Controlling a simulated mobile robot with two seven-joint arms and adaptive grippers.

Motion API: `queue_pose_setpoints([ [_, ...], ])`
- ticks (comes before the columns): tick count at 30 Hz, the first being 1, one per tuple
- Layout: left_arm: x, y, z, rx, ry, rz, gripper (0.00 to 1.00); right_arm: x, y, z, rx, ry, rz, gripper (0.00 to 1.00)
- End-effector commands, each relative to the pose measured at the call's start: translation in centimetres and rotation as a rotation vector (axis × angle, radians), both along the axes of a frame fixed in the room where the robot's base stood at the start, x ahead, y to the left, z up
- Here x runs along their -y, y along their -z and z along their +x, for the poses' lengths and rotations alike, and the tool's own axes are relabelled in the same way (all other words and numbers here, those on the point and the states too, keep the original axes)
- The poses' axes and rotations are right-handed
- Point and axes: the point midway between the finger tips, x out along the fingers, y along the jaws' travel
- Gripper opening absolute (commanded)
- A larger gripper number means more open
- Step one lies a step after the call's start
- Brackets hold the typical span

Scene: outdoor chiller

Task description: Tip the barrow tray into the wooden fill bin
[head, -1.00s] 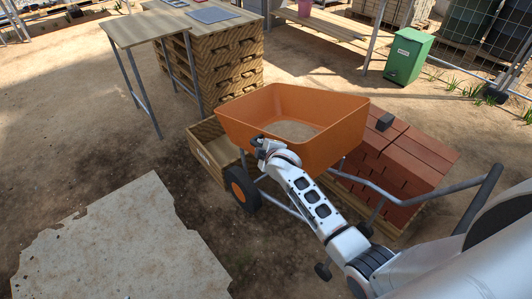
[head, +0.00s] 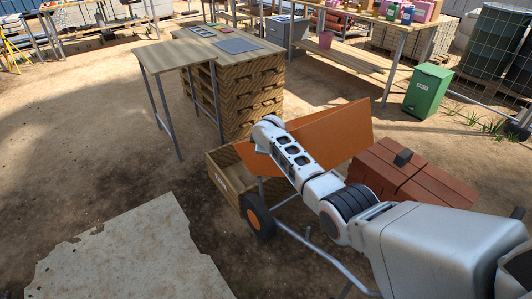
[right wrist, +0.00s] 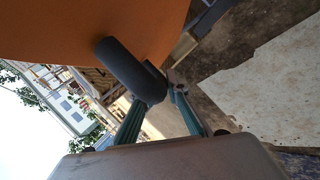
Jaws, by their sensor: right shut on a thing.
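The orange barrow tray (head: 335,136) is tipped steeply in the head view, its underside toward me and its far end toward the wooden fill bin (head: 228,187). The bin stands on the ground to its left, partly hidden by the tray and arm. The tray's inside and any load are hidden. My right gripper (right wrist: 160,92) is shut on the black tray grip (right wrist: 128,70) beside the orange wall in the right wrist view. In the head view my right arm hides the gripper. My left gripper is out of view.
The barrow wheel (head: 257,216) stands close to the bin. Red bricks (head: 410,180) are stacked at the right. A pallet stack with a table top (head: 240,95) stands behind the bin. A pale slab (head: 130,255) lies on open ground at front left.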

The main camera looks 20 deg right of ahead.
Motion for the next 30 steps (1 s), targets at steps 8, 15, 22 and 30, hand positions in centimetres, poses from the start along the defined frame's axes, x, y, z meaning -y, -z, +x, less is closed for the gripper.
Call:
queue_pose_setpoints([
  [8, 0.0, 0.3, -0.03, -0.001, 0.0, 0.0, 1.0, -0.66, -1.34, 1.22, -0.015, -0.002, -0.002, 0.0],
  [15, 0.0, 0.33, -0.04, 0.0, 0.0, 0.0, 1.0, -0.69, -1.47, 1.39, -0.023, -0.001, -0.004, 0.0],
  [22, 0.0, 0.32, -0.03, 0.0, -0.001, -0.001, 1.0, -0.68, -1.5, 1.4, -0.023, -0.001, -0.004, 0.0],
  [30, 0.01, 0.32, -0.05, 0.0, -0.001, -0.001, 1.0, -0.56, -1.3, 1.28, -0.027, -0.001, -0.007, 0.32],
])
